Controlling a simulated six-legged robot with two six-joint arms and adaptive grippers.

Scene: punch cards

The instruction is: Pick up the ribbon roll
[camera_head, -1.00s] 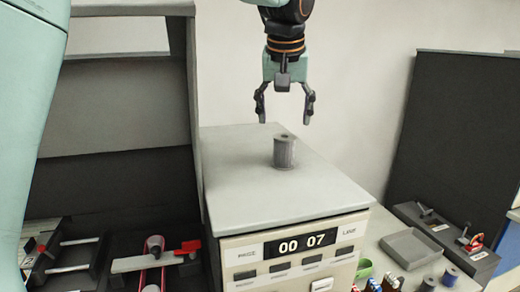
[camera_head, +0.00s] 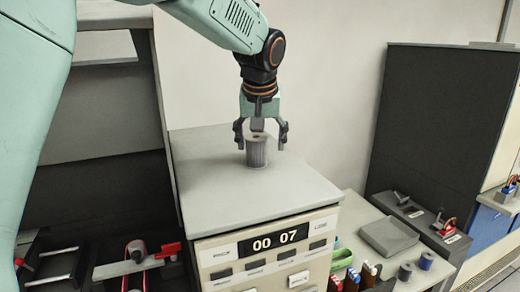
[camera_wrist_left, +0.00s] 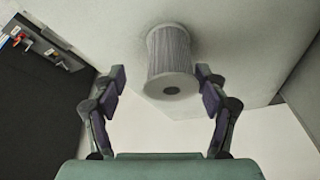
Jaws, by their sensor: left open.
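The ribbon roll (camera_head: 256,154) is a small grey ribbed cylinder standing upright on top of the pale machine cabinet (camera_head: 215,192). My left gripper (camera_head: 261,146) is open, pointing down, with one finger on each side of the roll's upper part. In the left wrist view the roll (camera_wrist_left: 170,62) shows its pale round end with a dark hole, between and beyond the two open fingers (camera_wrist_left: 160,78). A gap shows between the roll and each finger. My right gripper is not in view.
A counter display (camera_head: 275,241) reads 00 07 on the cabinet front. A grey tray (camera_head: 389,235), small bottles and two small spools (camera_head: 426,260) sit at lower right. A dark panel (camera_head: 440,120) stands behind them. A dark shelf unit (camera_head: 105,125) stands at left.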

